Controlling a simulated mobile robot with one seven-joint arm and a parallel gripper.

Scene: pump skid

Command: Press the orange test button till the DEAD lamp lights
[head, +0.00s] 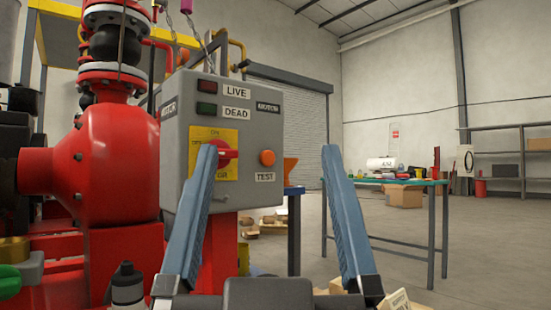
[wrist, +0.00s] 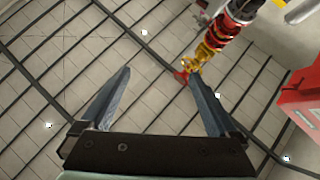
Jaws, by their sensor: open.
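The orange test button (head: 267,158) is on the front of a grey control box (head: 232,195), above a TEST label (head: 265,177). The DEAD lamp (head: 207,109) is dark green and looks unlit. The LIVE lamp (head: 206,86) above it is dark red and also looks unlit. My gripper (head: 270,150) is open and empty, with its fingers wide apart in front of the box. The button shows between the fingers, and the left finger overlaps the box's lower left. No contact with the button is visible. In the wrist view my open gripper (wrist: 161,74) shows without the button or lamps.
A red rotary handle (head: 224,153) on a yellow plate (head: 228,136) projects left of the button, close to the left finger. A red pump (head: 112,160) stands left of the box. A green-topped table (head: 405,182) stands at the right, with open floor beyond.

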